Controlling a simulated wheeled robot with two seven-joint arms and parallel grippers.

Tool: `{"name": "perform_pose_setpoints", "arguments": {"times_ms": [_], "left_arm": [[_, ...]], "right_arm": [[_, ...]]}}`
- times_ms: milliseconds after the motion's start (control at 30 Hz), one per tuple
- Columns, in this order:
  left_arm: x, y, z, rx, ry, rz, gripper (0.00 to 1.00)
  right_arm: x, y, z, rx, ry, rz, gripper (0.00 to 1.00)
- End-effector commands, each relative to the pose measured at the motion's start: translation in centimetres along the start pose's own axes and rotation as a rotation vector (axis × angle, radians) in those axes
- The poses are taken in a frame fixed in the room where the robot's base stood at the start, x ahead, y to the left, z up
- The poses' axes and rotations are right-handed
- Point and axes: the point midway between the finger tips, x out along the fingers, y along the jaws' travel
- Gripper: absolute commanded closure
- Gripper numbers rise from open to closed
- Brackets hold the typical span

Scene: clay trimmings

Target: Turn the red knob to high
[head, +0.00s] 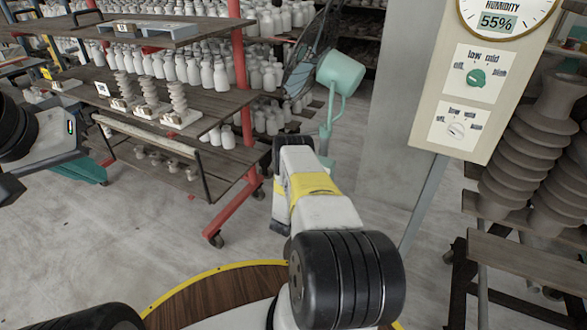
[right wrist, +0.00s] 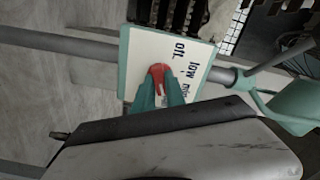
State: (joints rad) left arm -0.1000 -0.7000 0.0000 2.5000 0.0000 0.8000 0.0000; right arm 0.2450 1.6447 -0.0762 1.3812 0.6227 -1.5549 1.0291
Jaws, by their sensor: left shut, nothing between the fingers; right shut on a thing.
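The red knob (right wrist: 158,70) sits on a white panel (right wrist: 140,48) with a teal edge in the right wrist view. The labels "off" and "low" read clearly beside it, and a third is partly covered. My right gripper (right wrist: 160,90) has its teal fingers shut on the knob, hiding much of it. I cannot tell where its pointer stands. In the head view, the knob and right gripper are hidden behind my right arm. My left gripper (head: 86,170) is shut and empty at the left, far from the knob.
A mint fan (head: 341,73) with a dark cage stands behind my right arm. A humidity panel (head: 440,100) with green and white knobs is at the right, beside stacked grey pottery (head: 540,130). Shelves of white bottles (head: 190,70) stand at the left. Floor is clear between.

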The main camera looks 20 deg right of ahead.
Motion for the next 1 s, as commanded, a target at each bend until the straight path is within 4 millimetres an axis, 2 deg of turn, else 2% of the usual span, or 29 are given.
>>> {"name": "perform_pose_setpoints", "arguments": {"times_ms": [633,667,767,1000], "left_arm": [[0.0,0.0,0.0,0.0,0.0,0.0,1.0],[0.0,0.0,0.0,0.0,0.0,0.0,1.0],[0.0,0.0,0.0,0.0,0.0,0.0,1.0],[0.0,0.0,0.0,0.0,0.0,0.0,1.0]], "right_arm": [[-0.2,0.19,0.15,0.056,-0.004,0.005,1.0],[-0.2,0.18,0.15,0.056,-0.004,0.005,0.83],[-0.16,0.15,0.13,0.055,-0.003,0.004,0.63],[-0.07,0.07,0.05,0.055,-0.001,0.002,0.63]]}}
